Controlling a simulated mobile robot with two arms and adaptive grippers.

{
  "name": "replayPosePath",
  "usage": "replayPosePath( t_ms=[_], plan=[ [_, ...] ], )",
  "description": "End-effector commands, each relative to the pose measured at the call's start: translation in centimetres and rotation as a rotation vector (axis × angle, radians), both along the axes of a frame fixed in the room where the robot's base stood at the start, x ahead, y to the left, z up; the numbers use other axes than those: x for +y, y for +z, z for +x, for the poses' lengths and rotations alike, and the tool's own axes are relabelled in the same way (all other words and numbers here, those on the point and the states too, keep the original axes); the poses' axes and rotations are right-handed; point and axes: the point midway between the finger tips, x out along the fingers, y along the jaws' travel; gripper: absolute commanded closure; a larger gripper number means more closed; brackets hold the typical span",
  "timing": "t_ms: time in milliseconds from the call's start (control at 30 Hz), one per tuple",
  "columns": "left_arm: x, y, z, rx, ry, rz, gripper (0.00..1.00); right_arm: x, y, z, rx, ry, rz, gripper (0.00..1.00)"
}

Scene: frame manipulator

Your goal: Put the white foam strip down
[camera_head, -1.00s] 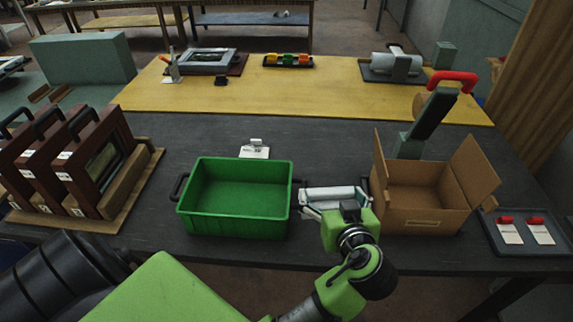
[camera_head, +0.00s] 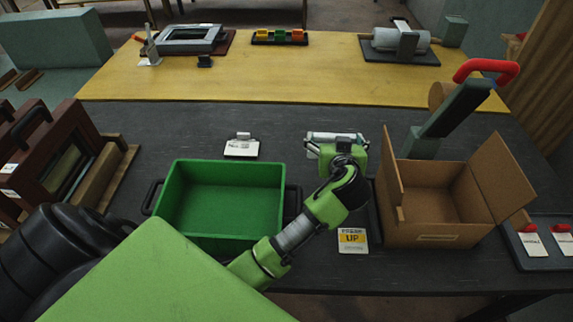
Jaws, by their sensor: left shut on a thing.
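My left gripper (camera_head: 332,150) is shut on the white foam strip (camera_head: 335,136), a pale bar lying crosswise in its jaws. The strip is over the dark table between the green bin (camera_head: 222,198) and the open cardboard box (camera_head: 430,203). The fingers and the wrist hide part of it, and I cannot tell whether it touches the table. My right gripper is not in view.
A card (camera_head: 352,241) with a yellow label reading "UP" lies in front of the gripper. A small white sign (camera_head: 241,146) stands behind the bin. A lever tool with a red handle (camera_head: 486,69) rises behind the box. Dark table behind the strip is clear.

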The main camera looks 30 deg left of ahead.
Motion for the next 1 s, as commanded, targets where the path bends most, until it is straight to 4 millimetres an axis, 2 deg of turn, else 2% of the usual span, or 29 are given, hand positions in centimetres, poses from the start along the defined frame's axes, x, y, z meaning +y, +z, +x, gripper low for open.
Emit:
replayPosePath(
  t_ms=[200, 333, 700, 1000],
  plan=[
    [0.1, -4.0, -0.1, 0.007, 0.001, 0.006, 0.28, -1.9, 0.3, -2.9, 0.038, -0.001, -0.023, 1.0],
    [0.1, -5.7, -0.1, 0.004, 0.0, 0.003, 0.28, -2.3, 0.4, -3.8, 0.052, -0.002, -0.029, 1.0],
    [0.0, -9.9, -0.1, 0.003, 0.001, 0.002, 0.28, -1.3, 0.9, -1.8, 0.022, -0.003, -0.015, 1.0],
    [0.0, -10.2, -0.1, 0.001, 0.001, 0.0, 0.28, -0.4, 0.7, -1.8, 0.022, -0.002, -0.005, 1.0]
  ],
)
